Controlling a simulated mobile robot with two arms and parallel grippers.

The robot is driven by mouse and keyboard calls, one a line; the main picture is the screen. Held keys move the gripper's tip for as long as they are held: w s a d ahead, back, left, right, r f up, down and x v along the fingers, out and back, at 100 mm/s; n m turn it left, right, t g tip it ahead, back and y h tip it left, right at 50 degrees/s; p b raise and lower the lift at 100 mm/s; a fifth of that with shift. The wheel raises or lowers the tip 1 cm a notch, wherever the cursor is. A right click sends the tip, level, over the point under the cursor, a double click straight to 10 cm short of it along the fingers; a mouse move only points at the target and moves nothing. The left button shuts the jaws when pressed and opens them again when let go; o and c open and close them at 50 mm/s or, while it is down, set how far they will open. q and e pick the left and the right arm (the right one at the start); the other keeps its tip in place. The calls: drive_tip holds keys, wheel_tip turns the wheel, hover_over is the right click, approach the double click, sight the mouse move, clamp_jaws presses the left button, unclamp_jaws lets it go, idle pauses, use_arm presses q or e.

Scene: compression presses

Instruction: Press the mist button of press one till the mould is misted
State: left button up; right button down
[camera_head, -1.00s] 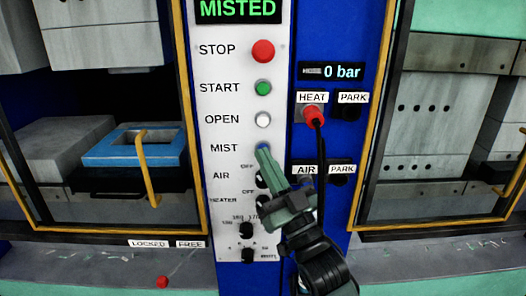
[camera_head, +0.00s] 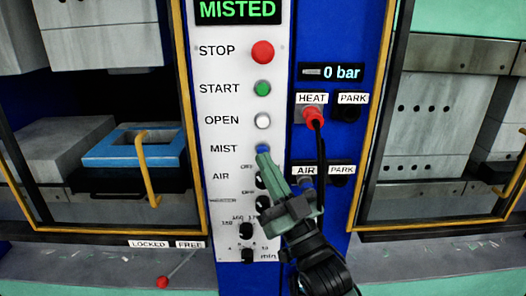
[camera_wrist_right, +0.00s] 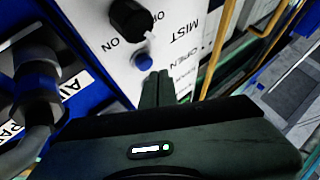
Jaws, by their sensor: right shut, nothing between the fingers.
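The white control panel of the press (camera_head: 222,185) has a blue MIST button (camera_head: 263,149), which also shows in the right wrist view (camera_wrist_right: 143,62). The display (camera_head: 238,10) above it reads MISTED in green. My right gripper (camera_head: 263,157) is shut and empty, its tips just below the button. In the right wrist view the fingertips (camera_wrist_right: 158,76) are beside the button, seemingly slightly apart from it. A blue frame-shaped block (camera_head: 100,155) lies inside the left press opening, behind a yellow handle (camera_head: 147,170). My left gripper is not in view.
STOP (camera_head: 263,52), START (camera_head: 262,88) and OPEN (camera_head: 263,121) buttons are above MIST; the AIR knob (camera_wrist_right: 130,17) is close below it. A red plug (camera_head: 313,117) with a black cable sits at HEAT, right of the panel. A small red-tipped lever (camera_head: 163,282) is at lower left.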

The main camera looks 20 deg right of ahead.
drive_tip(key=shift+s+a, duration=0.25)
drive_tip(key=shift+s, duration=0.55)
drive_tip(key=shift+s+a, duration=0.2)
drive_tip(key=shift+s, duration=0.6)
drive_tip(key=shift+s+a, duration=0.25)
drive_tip(key=shift+s, duration=0.55)
